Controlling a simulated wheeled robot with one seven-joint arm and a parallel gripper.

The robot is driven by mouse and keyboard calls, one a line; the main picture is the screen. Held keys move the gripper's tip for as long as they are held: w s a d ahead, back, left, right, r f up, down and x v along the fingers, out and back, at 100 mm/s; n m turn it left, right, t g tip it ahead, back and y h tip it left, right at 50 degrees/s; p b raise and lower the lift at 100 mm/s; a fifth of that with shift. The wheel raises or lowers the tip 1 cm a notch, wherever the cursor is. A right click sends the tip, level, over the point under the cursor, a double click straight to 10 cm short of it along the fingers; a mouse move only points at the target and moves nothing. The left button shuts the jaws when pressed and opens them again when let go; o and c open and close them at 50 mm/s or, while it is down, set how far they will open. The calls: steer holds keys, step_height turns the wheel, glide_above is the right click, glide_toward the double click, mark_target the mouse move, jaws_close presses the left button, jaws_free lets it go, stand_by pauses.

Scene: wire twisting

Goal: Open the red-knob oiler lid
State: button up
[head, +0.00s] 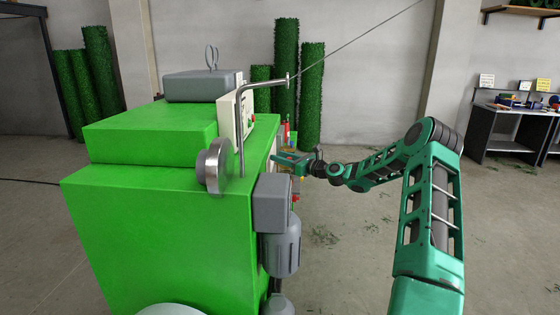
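My gripper (284,159), teal, is at the right side of the green machine (150,200), with the arm reaching in from the right. It is small here, and I cannot tell whether its fingers are open or shut. A small red part (295,198) shows just below the gripper, at the machine's right side. Small red, yellow and green items (288,133) show just above and behind it. I cannot make out for certain which of these is the red-knob oiler or how its lid stands; the machine and gripper hide part of that area.
A grey motor (281,240) hangs on the machine's right side, and a bent metal rod (240,125) rises from its top with a wire running up right. Green rolls (312,95) stand behind. A workbench (510,125) stands far right.

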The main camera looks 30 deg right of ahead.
jaws_close()
steer(key=shift+s+m+h, duration=0.1)
steer(key=shift+m+h, duration=0.2)
steer(key=shift+h, duration=0.2)
steer(key=m+h, duration=0.1)
steer(key=h, duration=0.1)
steer(key=m+t+h, duration=0.1)
steer(key=h, duration=0.1)
steer(key=shift+s+a+m, duration=0.15)
steer(key=shift+s+m, duration=0.05)
steer(key=shift+m, duration=0.1)
steer(key=shift+s+a+m+h, duration=0.15)
steer(key=shift+m+h, duration=0.95)
steer(key=shift+h, duration=0.6)
steer(key=shift+m+h, duration=0.4)
steer(key=shift+h, duration=0.2)
jaws_free()
